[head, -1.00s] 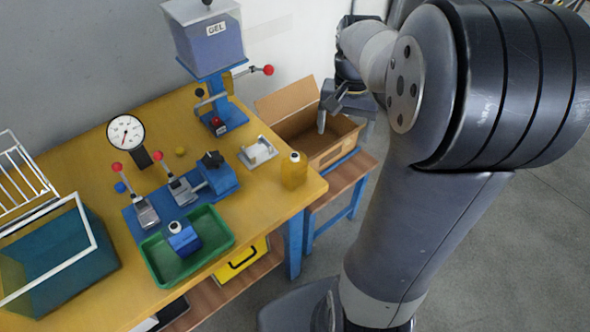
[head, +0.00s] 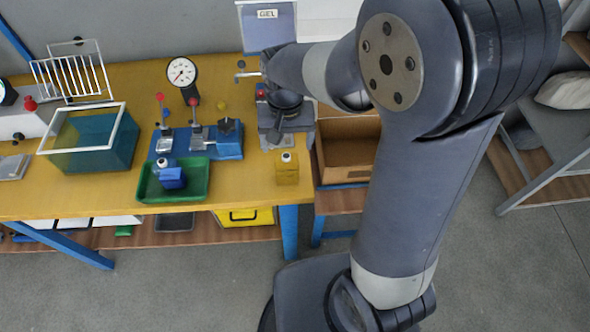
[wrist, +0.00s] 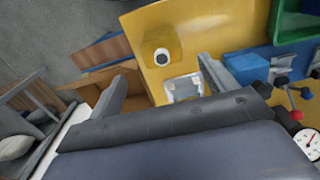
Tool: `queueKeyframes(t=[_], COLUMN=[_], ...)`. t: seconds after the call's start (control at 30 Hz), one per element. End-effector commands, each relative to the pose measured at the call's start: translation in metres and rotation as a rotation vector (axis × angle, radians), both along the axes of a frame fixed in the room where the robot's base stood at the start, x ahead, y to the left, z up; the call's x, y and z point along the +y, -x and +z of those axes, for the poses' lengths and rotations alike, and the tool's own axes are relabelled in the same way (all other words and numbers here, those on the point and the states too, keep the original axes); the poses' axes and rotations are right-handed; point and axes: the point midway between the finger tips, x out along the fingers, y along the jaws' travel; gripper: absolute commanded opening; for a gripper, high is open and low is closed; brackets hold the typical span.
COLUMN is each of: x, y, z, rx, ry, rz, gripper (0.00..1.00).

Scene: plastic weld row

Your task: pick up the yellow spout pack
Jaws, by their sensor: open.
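The yellow spout pack (head: 287,172) stands upright at the front right corner of the yellow table, its white spout up. The wrist view shows the pack (wrist: 162,57) from above, its outline blending into the yellow tabletop. My gripper (head: 280,131) is above the table, behind the pack in the head view. In the wrist view its two fingers (wrist: 162,82) are spread wide with nothing between them, and the pack is beyond the tips, apart from them. My arm hides part of the gripper in the head view.
A metal fixture (wrist: 183,87) sits close to the pack. A cardboard box (head: 345,160) stands right of the table. Left of the pack are a blue clamp unit (head: 228,143) and a green tray (head: 190,192) with a blue pack (head: 172,178). A gel dispenser (head: 268,25) stands behind.

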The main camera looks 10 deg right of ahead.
Motion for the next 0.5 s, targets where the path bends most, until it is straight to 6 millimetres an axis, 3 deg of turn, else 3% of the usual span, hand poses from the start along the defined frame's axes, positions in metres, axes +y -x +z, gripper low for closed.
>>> queueKeyframes(t=[0.2, 0.5], x=[0.0, 0.0], y=[0.001, 0.001], z=[-0.036, -0.059], rx=[0.005, 0.005], ry=[0.002, 0.002], rz=[-0.001, -0.001], gripper=[0.8, 0.8])
